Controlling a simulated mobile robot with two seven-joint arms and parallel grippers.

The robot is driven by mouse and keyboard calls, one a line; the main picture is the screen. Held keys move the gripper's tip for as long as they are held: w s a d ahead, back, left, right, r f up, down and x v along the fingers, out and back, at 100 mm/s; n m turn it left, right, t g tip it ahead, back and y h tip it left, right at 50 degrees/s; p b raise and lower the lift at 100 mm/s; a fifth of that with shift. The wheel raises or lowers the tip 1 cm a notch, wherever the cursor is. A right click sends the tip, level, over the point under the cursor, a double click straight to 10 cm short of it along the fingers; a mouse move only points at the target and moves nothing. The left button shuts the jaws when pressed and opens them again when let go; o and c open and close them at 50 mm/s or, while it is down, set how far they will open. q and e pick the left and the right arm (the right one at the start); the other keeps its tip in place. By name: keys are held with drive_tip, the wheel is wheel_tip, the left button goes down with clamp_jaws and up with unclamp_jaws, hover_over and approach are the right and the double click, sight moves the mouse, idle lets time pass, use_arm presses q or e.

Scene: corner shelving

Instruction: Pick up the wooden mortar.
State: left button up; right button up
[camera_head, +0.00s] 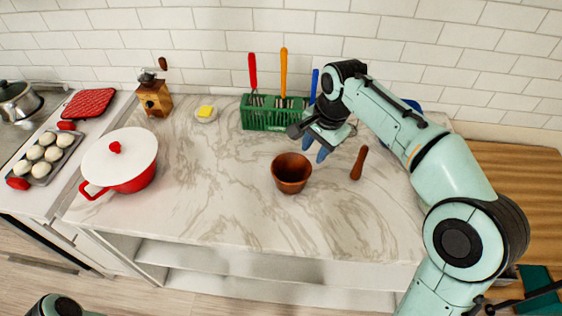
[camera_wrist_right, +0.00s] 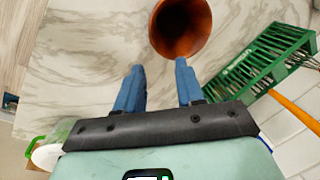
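The wooden mortar (camera_head: 291,174) is a brown, empty-looking bowl standing upright on the marble counter, near the middle of the head view. It also shows at the top of the right wrist view (camera_wrist_right: 182,30), cut off by the frame edge. My right gripper (camera_head: 316,151) has blue fingers and hangs just behind and to the right of the mortar in the head view. In the right wrist view its fingers (camera_wrist_right: 160,68) are spread apart with nothing between them, and the mortar lies beyond their tips. My left gripper is out of view; only part of my left arm shows at the bottom left.
A green rack (camera_head: 262,117) with utensils stands behind. The counter left of and before the mortar is clear.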

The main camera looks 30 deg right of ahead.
drive_tip(key=b, duration=0.1)
hover_over(305, 178)
drive_tip(key=f, duration=0.7)
drive_tip(key=shift+s+d, duration=0.35)
drive_tip(key=shift+d, duration=0.05)
drive_tip(key=shift+w+f, duration=0.2)
drive_tip(key=shift+f, duration=0.25)
drive_tip(key=f, duration=0.3)
drive_tip(key=a+f, duration=0.1)
drive_tip(key=f, duration=0.1)
drive_tip(key=shift+w, duration=0.3)
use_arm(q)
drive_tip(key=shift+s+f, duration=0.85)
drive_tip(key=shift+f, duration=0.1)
use_arm(e)
drive_tip(key=shift+c, duration=0.4)
clamp_jaws()
